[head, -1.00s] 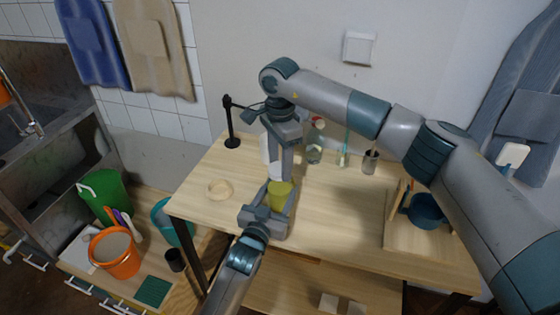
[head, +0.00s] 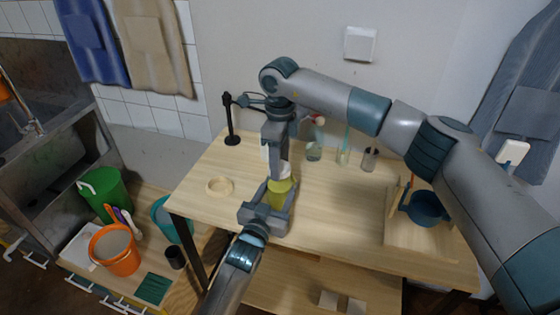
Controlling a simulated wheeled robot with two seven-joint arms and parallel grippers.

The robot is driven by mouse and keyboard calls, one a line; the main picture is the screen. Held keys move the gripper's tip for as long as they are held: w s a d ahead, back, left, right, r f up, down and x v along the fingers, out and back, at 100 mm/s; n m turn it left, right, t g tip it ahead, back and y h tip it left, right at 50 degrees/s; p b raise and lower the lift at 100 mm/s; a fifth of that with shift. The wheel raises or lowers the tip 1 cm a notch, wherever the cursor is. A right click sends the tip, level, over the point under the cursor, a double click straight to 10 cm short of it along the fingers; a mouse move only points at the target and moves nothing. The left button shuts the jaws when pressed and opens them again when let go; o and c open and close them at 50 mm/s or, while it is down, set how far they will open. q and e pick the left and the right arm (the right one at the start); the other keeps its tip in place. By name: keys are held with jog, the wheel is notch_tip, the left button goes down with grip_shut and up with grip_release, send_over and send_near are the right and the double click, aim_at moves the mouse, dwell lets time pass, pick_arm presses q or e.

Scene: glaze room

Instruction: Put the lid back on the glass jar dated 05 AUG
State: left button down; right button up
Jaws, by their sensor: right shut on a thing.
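A jar with yellow-olive contents (head: 281,193) stands upright at the front middle of the table, between the fingers of my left gripper (head: 268,208). The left fingers look pressed to its sides. My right gripper (head: 281,155) points down just above the jar and is shut on a small pale thing (head: 285,170), which looks like the lid. The pale thing is at the jar's mouth; I cannot tell whether it touches the rim. No date can be read; the grippers hide part of the jar.
A wooden ring (head: 219,187) lies left on the table (head: 330,220). Behind are a black stand (head: 230,120), a clear jar (head: 313,152) and glass vessels (head: 369,160). Buckets (head: 114,250) stand on the left. The table's middle right is clear.

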jog(key=m, duration=0.5)
jog(key=shift+m, duration=0.4)
jog(key=m, duration=0.5)
jog(key=shift+a+m, duration=0.1)
jog(key=shift+m, duration=0.3)
jog(key=m, duration=0.5)
jog(key=shift+m, duration=0.4)
jog(key=m, duration=1.1)
jog(key=shift+a, duration=0.1)
jog(key=m, duration=0.4)
jog(key=shift+w+m, duration=0.1)
jog(key=shift+m, duration=0.3)
jog(key=m, duration=0.3)
